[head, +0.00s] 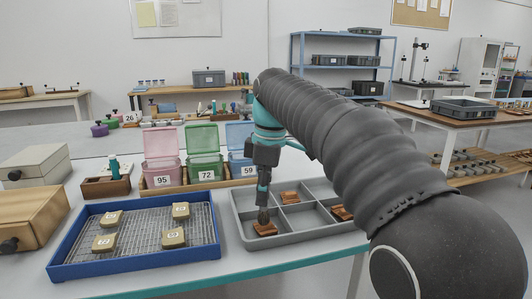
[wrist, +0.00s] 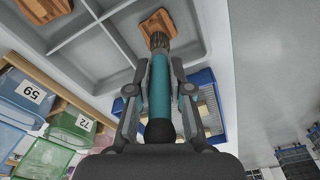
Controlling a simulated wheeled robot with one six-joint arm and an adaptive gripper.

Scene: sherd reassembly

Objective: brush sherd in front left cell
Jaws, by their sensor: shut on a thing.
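My gripper (head: 264,178) is shut on a brush with a teal handle and dark bristles. The brush (wrist: 159,95) points away from the gripper in the wrist view, and its tip shows in the head view (head: 263,214). The bristles are at the brown sherd (head: 265,230) in the front left cell of the grey divided tray (head: 305,239). This sherd also shows in the wrist view (wrist: 154,24). The bristles overlap its edge and appear to touch it. Another sherd (head: 289,197) lies in the back left cell, and one (head: 340,212) further right.
A blue tray (head: 66,262) with a wire rack holding several tagged pale sherds stands left of the grey tray. Pink (head: 162,172), green (head: 204,168) and blue (head: 240,165) lidded boxes stand behind. A small wooden holder (head: 105,188) is at the left.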

